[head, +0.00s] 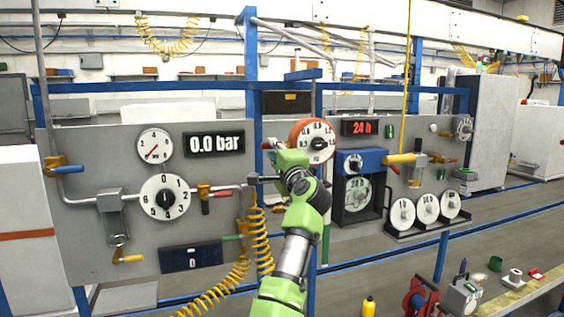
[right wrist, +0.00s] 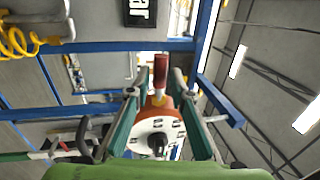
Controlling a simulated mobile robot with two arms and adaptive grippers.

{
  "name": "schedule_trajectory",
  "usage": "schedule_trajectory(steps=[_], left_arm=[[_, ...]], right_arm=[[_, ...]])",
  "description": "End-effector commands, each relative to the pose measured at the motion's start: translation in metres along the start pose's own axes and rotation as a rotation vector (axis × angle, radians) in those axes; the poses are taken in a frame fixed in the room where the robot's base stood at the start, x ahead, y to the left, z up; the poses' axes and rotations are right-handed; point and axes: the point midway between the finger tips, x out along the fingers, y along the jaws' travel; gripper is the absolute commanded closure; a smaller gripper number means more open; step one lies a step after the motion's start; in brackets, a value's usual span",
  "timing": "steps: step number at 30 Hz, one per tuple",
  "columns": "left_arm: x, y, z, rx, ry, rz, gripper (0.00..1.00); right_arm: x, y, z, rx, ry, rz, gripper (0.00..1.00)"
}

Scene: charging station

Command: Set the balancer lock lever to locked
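The balancer (head: 296,132) is an orange-red drum with a white numbered dial, on the blue post at the middle of the head view. It also shows in the right wrist view (right wrist: 158,133). A lever with a dark red handle (right wrist: 161,70), which I take as the lock lever, sticks out from the drum there. My right gripper (head: 272,160) is at the drum's left side. In the right wrist view its two fingers (right wrist: 160,76) stand apart on either side of the red handle, with gaps visible. Contact cannot be told. My left gripper is not in view.
A grey panel (head: 100,150) with gauges, valves and a 0.0 bar display (head: 214,144) stands left. A yellow coiled hose (head: 262,245) hangs beside my right arm. A blue-topped dial box (head: 358,160) and further handles are close on the right.

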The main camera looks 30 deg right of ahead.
Motion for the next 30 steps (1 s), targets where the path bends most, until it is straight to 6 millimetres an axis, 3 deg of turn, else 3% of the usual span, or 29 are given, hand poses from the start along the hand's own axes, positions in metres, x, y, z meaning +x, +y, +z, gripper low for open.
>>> schedule_trajectory(steps=[9,15,30], left_arm=[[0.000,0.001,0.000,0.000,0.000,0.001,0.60],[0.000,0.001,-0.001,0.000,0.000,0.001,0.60],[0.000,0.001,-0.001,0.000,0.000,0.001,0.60]], right_arm=[[-0.053,0.001,0.000,0.000,0.001,0.000,0.79],[-0.076,0.001,0.000,0.001,0.001,0.000,0.79],[-0.084,0.000,0.000,0.001,0.000,0.000,0.79]])
